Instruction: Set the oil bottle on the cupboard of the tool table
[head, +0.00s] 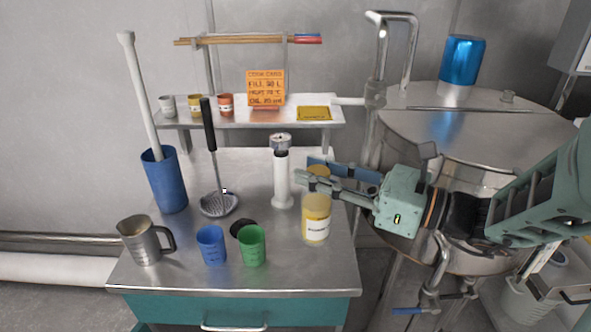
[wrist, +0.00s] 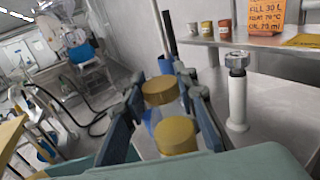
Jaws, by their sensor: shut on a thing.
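The oil bottle (head: 316,220) is a clear bottle with yellow contents, a white label and a yellow cap. It is upright at the right side of the steel top of the tool table (head: 185,278). My gripper (head: 314,174) comes in from the right and is shut on the bottle's upper part. In the wrist view the bottle's yellow top (wrist: 176,135) shows between the fingers. I cannot tell whether its base touches the tabletop. The teal cupboard (head: 180,310) forms the table's lower body, with a silver handle at its front.
A white cylinder with a metal head (head: 282,175) stands just left of the bottle. Blue (head: 211,245) and green (head: 252,245) cups, a steel jug (head: 140,240), a ladle (head: 218,203) and a blue holder (head: 165,180) stand further left. A steel kettle (head: 450,130) is at right.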

